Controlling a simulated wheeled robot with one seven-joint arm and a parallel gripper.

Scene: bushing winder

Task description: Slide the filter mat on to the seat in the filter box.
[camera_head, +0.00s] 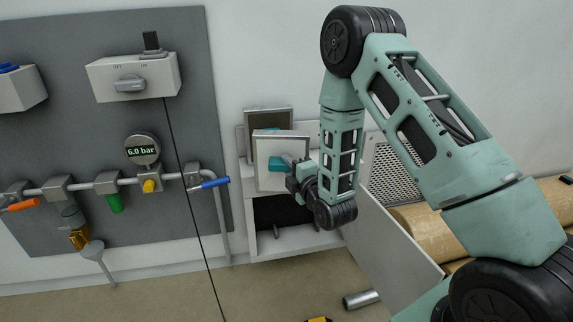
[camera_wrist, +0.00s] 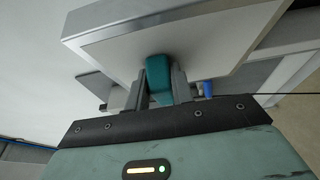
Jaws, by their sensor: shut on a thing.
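The filter mat (camera_head: 272,150) is a pale square panel with a grey frame and a teal grip tab (camera_head: 279,163). My gripper (camera_head: 297,172) is shut on the teal tab, which shows between the two fingers in the wrist view (camera_wrist: 160,85). The mat (camera_wrist: 165,35) fills the top of the wrist view. In the head view the mat is upright and slightly tilted, in front of the filter box (camera_head: 253,240). The box is open, with a dark lower opening (camera_head: 280,212). The mat hides the seat; I cannot tell whether they touch.
Another framed panel (camera_head: 267,116) stands behind the mat's top edge. The box's open door (camera_head: 385,245) reaches forward at the right. A grey panel with valves and a gauge (camera_head: 141,149) is at the left. A metal cylinder (camera_head: 360,299) lies on the floor.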

